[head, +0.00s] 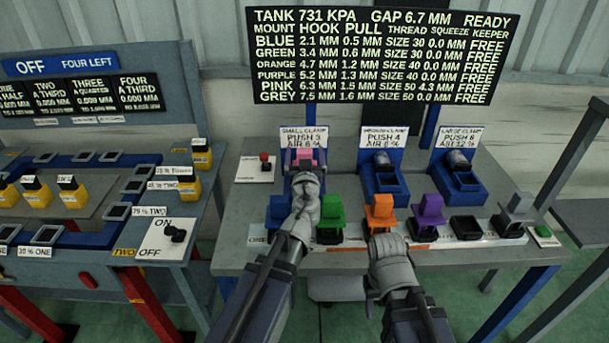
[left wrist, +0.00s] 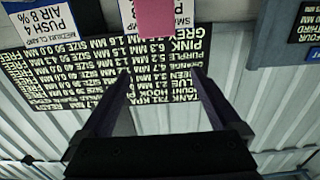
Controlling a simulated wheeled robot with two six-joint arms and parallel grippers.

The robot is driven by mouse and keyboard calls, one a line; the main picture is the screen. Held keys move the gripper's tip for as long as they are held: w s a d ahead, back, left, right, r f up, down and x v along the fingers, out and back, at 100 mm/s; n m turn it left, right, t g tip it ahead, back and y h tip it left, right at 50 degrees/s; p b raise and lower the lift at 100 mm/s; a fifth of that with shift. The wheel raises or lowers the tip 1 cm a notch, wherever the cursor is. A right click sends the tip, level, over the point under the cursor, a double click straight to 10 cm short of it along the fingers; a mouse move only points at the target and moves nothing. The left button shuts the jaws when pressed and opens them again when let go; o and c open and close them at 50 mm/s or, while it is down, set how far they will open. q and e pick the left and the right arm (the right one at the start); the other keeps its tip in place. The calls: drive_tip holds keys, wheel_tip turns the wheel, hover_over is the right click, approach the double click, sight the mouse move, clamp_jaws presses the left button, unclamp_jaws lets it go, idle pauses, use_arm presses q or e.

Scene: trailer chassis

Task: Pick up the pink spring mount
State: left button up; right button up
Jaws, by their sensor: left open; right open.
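The pink spring mount (head: 305,157) sits at the blue small clamp on the bench's back left. My left gripper (head: 306,178) is just in front of it, and its wrist covers the lower part of the mount and much of the clamp. In the left wrist view, which is upside down, the two jaws (left wrist: 157,78) stand apart with nothing between them. The pink mount (left wrist: 155,18) shows beyond them at the top edge, apart from the jaws. My right gripper (head: 388,240) is low in front of the orange mount; its fingertips are hard to make out.
Blue (head: 279,210), green (head: 331,218), orange (head: 379,212), purple (head: 427,215) and grey (head: 516,212) mounts stand in the front row. One black holder (head: 466,228) is empty. The medium clamp (head: 383,178) and large clamp (head: 459,178) stand right of the small one.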

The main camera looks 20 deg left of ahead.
sight(305, 155)
use_arm(q)
wheel_tip(305, 155, down, 7)
drive_tip(key=b, duration=0.6)
drive_tip(key=shift+r+p+x, duration=0.2)
drive_tip(key=shift+x, duration=1.05)
drive_tip(key=shift+r+p+x, duration=0.2)
drive_tip(key=shift+p+x, duration=0.05)
drive_tip(key=shift+x, duration=1.05)
drive_tip(key=shift+r+p+x, duration=0.2)
drive_tip(key=shift+x, duration=1.05)
drive_tip(key=shift+s, duration=0.1)
clamp_jaws()
